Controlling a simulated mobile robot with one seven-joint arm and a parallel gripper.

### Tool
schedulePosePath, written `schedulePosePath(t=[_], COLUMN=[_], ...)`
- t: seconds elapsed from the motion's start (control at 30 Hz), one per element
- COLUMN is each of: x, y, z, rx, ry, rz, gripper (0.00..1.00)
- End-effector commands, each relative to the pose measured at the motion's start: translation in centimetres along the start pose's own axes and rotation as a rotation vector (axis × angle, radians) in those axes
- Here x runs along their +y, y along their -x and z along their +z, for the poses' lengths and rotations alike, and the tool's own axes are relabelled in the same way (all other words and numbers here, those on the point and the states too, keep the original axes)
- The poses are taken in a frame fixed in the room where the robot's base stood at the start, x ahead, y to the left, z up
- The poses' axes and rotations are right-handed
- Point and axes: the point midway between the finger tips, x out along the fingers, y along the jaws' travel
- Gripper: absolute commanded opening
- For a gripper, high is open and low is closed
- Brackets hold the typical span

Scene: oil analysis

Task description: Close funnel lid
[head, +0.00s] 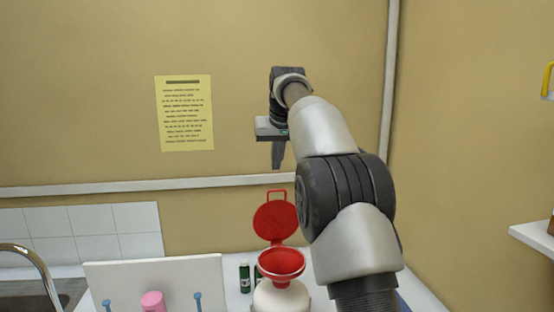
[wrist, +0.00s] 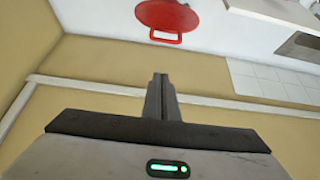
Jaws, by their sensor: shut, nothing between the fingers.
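The red funnel (head: 281,262) sits on top of a white container (head: 280,298) at the bottom centre of the head view. Its round red lid (head: 275,221) stands open, upright at the funnel's back, with a loop handle at its top. In the wrist view the red lid (wrist: 167,15) shows at the top edge, its handle towards my gripper. My gripper (head: 278,165) is above the lid, pointing down, and apart from it. Its fingers (wrist: 160,82) are shut with nothing between them.
A white board (head: 155,275) with blue pegs and a pink item stands left of the funnel. Small dark green bottles (head: 245,278) stand between them. A sink tap (head: 35,260) is at the far left. A wall shelf (head: 535,238) is at right. The air around my gripper is clear.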

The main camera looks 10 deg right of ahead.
Motion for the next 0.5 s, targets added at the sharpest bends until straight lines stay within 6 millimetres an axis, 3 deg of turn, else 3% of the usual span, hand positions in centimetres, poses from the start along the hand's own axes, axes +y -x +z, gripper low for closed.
schedulePosePath(t=[0.1,0.3,0.5], x=[0.0,0.0,0.0], y=[-2.6,-6.1,-5.3], z=[0.1,0.1,2.2], rx=[-0.004,-0.003,0.001], ry=[0.0,0.0,0.0], rz=[0.0,0.0,-0.001], gripper=[0.0,0.0,0.0])
